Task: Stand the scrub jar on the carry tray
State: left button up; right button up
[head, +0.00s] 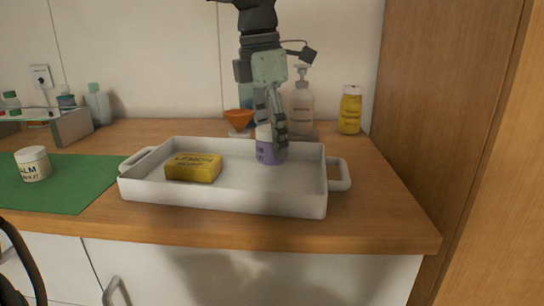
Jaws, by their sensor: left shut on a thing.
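The scrub jar (265,153), purple with a pale lid, is at the back right of the white carry tray (232,201), inside its rim. It looks upright. My left gripper (271,133) points down from above and is shut on the jar; its fingers cover part of the lid and right side. Whether the jar's base touches the tray floor I cannot tell for sure. My right gripper is not in view.
A yellow soap box (194,167) lies in the tray's left part. A balm jar (33,163) stands on a green mat (75,184) at left. Behind the tray are an orange bowl (239,117), a pump bottle (301,103) and a yellow bottle (350,110). The counter's right end is clear.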

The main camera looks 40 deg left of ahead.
aim_at(272, 156)
pick_arm(q)
notch_tip(272, 156, down, 3)
jog(key=shift+d+f, duration=0.1)
jog(key=shift+f, duration=0.45)
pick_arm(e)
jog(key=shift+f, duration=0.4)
pick_arm(q)
jog(key=shift+f, duration=0.1)
